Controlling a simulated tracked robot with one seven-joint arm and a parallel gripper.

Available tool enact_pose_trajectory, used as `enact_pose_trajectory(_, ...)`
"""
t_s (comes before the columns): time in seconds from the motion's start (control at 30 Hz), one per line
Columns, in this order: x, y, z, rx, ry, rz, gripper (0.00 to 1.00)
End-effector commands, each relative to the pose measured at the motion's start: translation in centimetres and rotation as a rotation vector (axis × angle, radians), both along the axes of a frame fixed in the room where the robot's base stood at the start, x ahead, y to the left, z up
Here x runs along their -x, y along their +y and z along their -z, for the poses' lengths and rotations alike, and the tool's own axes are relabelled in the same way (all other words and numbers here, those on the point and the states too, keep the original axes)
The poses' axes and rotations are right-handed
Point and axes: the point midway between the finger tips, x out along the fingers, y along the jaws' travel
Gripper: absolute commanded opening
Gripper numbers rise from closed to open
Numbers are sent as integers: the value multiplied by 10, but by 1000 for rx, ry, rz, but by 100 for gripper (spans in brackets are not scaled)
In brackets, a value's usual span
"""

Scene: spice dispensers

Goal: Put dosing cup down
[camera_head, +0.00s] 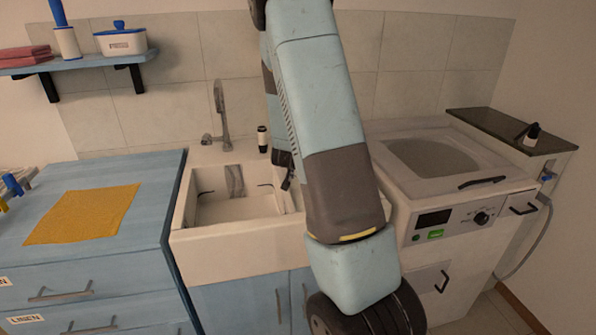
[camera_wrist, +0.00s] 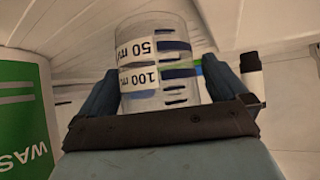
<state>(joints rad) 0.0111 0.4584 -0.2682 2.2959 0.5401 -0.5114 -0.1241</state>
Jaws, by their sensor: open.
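The dosing cup (camera_wrist: 158,75) is a clear cylinder with dark marks and a white label reading 50 ml and 100 ml, upside down in the wrist view. It sits between the two blue fingers of my gripper (camera_wrist: 158,88). The fingers are open, one on each side of the cup. I cannot tell whether either touches it, and what lies under the cup is not clear. In the head view my arm hides the cup and most of the gripper, near the right side of the sink (camera_head: 235,250).
A green container (camera_wrist: 22,115) is close on the wrist view's left; a black-and-white bottle (camera_wrist: 251,80) is close on its right. In the head view, a washing machine (camera_head: 470,225) stands right of the sink. A yellow cloth (camera_head: 82,215) lies on the blue counter at left.

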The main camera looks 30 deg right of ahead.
Motion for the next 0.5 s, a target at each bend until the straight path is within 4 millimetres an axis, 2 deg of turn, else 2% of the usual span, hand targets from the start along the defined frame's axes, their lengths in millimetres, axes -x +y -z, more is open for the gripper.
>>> enact_pose_trajectory(0.17,0,0,0,0,0,0,100)
enact_pose_trajectory(0.5,0,1,0,1,0,-1,67)
